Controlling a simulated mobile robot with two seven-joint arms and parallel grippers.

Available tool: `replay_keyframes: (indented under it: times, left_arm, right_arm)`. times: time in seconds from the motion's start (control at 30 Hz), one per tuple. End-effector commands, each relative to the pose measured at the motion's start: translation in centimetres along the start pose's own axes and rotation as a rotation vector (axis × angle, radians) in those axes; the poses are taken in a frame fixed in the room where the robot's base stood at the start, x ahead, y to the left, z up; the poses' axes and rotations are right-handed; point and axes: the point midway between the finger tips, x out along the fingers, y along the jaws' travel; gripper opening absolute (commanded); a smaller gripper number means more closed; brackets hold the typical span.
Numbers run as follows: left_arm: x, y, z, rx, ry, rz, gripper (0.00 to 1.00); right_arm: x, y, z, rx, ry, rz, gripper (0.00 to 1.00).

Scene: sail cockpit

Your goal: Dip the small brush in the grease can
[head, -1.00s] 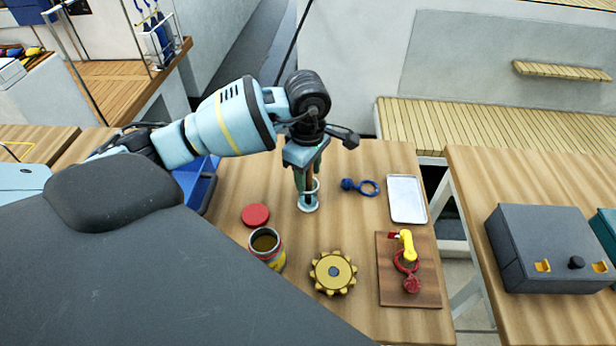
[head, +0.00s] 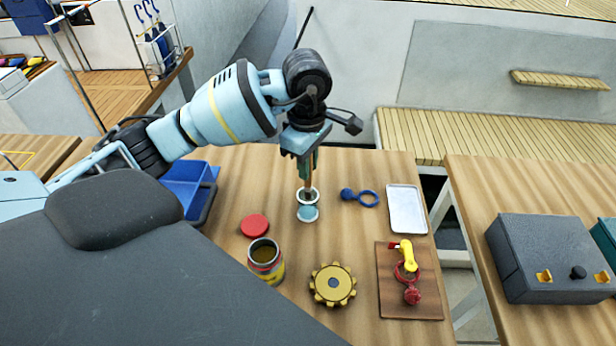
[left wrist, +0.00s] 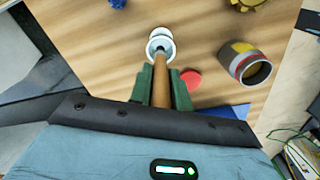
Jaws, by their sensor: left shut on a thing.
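My left gripper (head: 308,172) is shut on the wooden handle of the small brush (head: 308,184) and points down over the table. The handle leads down to the ring of a small pale stand (head: 308,214). In the left wrist view the brush handle (left wrist: 161,82) runs from the gripper (left wrist: 163,75) to that ring. The bristles are hidden, and I cannot tell whether they are still inside the ring. The grease can (head: 265,262) stands open, with dark yellowish-brown contents, nearer me and left of the stand. It also shows in the left wrist view (left wrist: 250,68). My right gripper is not in view.
A red lid (head: 255,226) lies beside the can. A blue bin (head: 185,185) stands left.

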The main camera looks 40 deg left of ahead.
Motion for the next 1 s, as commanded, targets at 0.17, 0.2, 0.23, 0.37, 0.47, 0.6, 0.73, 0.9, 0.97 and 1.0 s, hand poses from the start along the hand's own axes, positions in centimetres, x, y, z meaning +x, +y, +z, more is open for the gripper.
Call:
replay_keyframes:
  times: [0.17, 0.2, 0.23, 0.37, 0.47, 0.6, 0.73, 0.9, 0.97, 1.0]
  left_arm:
    - [-2.9, 0.1, 0.0, -0.001, -0.001, 0.003, 0.00]
    - [-3.4, 0.1, 0.0, -0.001, 0.000, 0.002, 0.00]
    - [-3.6, 0.1, 0.0, -0.001, 0.000, 0.001, 0.00]
    - [-4.3, 0.1, 0.0, 0.000, -0.001, 0.000, 0.00]
    - [-4.4, 0.1, 0.0, 0.001, 0.000, -0.001, 0.00]
    - [-4.2, -0.2, 0.3, 0.061, 0.002, 0.001, 0.00]
    - [-3.4, -1.3, 1.4, 0.257, 0.009, 0.006, 0.00]
    - [-1.9, -3.8, 3.5, 0.667, 0.013, 0.008, 0.00]
    - [-1.3, -4.8, 4.2, 0.821, 0.012, 0.007, 0.00]
    - [-0.9, -5.5, 4.7, 0.923, 0.010, 0.006, 0.00]
  right_arm:
    - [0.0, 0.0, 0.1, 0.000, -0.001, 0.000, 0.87]
    - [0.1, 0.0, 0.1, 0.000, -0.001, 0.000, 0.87]
    - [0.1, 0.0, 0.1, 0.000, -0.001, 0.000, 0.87]
    - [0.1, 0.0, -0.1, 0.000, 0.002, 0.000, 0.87]
    - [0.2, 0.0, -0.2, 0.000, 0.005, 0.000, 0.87]
    - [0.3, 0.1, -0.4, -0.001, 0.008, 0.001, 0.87]
    - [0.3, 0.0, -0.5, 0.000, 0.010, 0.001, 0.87]
    - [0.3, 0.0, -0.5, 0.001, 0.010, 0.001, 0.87]
    - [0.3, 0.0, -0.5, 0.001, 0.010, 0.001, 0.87]
    - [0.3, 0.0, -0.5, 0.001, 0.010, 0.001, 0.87]
